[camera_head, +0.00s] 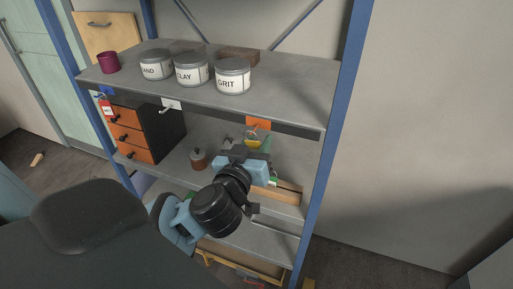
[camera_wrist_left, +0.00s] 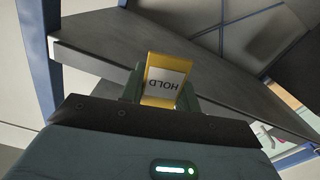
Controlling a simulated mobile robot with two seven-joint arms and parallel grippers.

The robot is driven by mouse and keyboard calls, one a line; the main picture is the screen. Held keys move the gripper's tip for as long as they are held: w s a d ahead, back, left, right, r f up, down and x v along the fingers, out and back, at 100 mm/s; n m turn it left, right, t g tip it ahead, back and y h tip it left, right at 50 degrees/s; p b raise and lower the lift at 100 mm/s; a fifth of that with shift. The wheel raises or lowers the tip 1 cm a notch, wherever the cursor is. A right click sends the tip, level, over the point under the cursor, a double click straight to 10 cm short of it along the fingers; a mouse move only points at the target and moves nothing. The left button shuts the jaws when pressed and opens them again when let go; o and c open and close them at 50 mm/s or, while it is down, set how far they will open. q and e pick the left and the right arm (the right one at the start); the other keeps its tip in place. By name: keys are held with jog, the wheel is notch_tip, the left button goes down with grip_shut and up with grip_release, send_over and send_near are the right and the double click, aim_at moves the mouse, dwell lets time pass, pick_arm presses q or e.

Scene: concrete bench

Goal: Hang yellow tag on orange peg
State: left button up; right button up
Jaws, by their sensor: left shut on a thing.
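The yellow tag (camera_head: 253,143) shows just below the orange peg (camera_head: 258,124) on the front edge of the upper shelf. In the left wrist view the yellow tag (camera_wrist_left: 166,80) has a white label reading HOLD, upside down in the picture. My left gripper (camera_head: 246,150) is shut on the tag; its fingers (camera_wrist_left: 161,95) clasp the tag from both sides. The tag looks close to the orange peg, but I cannot tell whether they touch. The orange peg is not clearly visible in the wrist view. My right gripper is not in view.
A white peg (camera_head: 172,104) is bare, and a blue peg (camera_head: 106,90) carries a red tag (camera_head: 106,106). Jars (camera_head: 233,77) and a maroon cup (camera_head: 108,62) stand on the upper shelf (camera_head: 285,98). A blue post (camera_head: 335,130) bounds the rack at right.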

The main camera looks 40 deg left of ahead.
pick_arm(q)
jog(key=shift+w+a+f+b, duration=0.15)
jog(key=shift+w+b, duration=0.25)
jog(key=shift+w, duration=0.3)
jog(key=shift+w+a+f+p, duration=0.1)
jog(key=shift+w+a+p, duration=0.05)
jog(key=shift+w+p, duration=0.6)
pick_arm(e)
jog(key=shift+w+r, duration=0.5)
pick_arm(q)
jog(key=shift+s+f, duration=0.15)
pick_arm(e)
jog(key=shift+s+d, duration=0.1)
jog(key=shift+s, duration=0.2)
pick_arm(q)
jog(key=o, duration=1)
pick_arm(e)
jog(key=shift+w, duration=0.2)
pick_arm(q)
jog(key=shift+o, duration=0.2)
jog(key=v, duration=0.7)
jog(key=shift+s, duration=0.4)
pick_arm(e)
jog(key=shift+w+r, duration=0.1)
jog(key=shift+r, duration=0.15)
